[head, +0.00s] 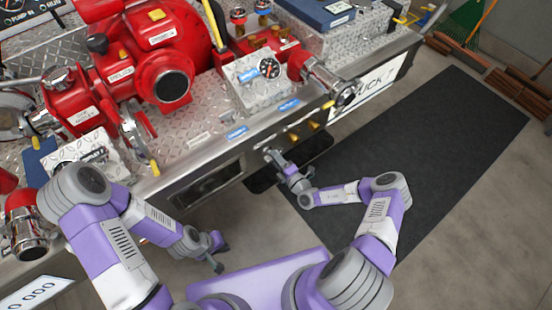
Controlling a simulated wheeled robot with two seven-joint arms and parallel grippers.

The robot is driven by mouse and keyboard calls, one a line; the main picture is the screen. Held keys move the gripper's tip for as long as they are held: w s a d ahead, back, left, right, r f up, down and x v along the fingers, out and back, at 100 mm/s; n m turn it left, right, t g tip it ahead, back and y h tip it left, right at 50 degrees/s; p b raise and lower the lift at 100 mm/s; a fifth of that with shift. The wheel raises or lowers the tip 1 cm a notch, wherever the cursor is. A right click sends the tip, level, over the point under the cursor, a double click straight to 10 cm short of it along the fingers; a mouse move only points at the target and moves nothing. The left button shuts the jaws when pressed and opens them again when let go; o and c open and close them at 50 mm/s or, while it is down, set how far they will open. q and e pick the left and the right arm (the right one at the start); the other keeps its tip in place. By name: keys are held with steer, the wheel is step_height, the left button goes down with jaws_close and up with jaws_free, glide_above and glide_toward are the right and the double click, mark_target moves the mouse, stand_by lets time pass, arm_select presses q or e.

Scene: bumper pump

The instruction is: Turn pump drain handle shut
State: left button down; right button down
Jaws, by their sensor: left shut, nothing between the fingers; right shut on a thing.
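The red pump (172,85) sits on the diamond-plate deck of the truck. Small yellow drain handles (314,125) stick out in a row from the front edge panel below the deck. My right gripper (271,156) is at the left end of this row, against the panel, and shut on a handle there. That handle is mostly hidden by the fingers, so its angle cannot be told. My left gripper (217,262) is low in front of the truck, shut and empty, away from the panel.
A dark recessed step (205,185) is in the panel left of my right gripper. A gauge box (258,80) and a chrome-capped outlet (338,88) stand above the handles. A black mat (440,150) covers the floor at right; the floor there is clear.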

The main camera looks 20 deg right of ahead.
steer(key=c, duration=1.2)
jaws_free()
steer(key=shift+o, duration=0.2)
steer(key=shift+s, duration=0.1)
steer(key=p+v, duration=0.1)
steer(key=v, duration=0.6)
steer(key=shift+s+p, duration=0.25)
steer(key=shift+p, duration=0.15)
